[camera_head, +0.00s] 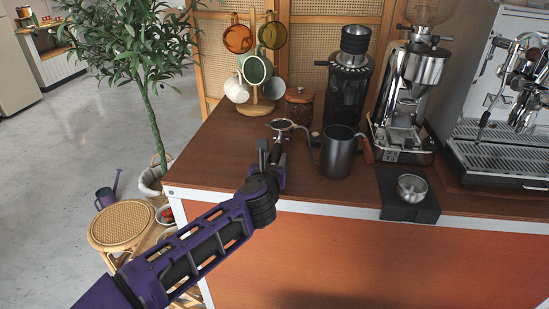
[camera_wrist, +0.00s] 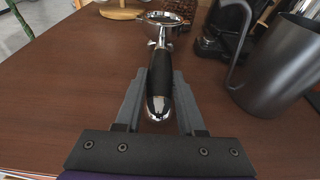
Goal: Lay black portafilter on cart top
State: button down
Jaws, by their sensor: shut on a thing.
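The black portafilter (camera_wrist: 161,72) has a black handle and a chrome basket head. In the wrist view my gripper (camera_wrist: 160,80) is shut on its handle, with a finger on each side. The basket head points away from me. In the head view the portafilter's head (camera_head: 283,125) shows just beyond my gripper (camera_head: 270,155), near the cart's left front part. The cart top (camera_head: 215,150) is brown wood and lies beneath it. I cannot tell whether the portafilter touches the wood or is just above it.
A dark kettle (camera_head: 338,155) stands close to the right of the portafilter. A mug tree (camera_head: 262,100), a lidded jar (camera_head: 299,104) and a grinder (camera_head: 347,90) stand behind. A black scale (camera_head: 408,209) with a metal cup is at the front right. The left cart top is clear.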

jog(key=shift+f, duration=0.15)
dwell(0.6)
jog(key=shift+c, duration=2.2)
grip_release()
jog(key=shift+f, duration=0.15)
jog(key=shift+s, duration=0.1)
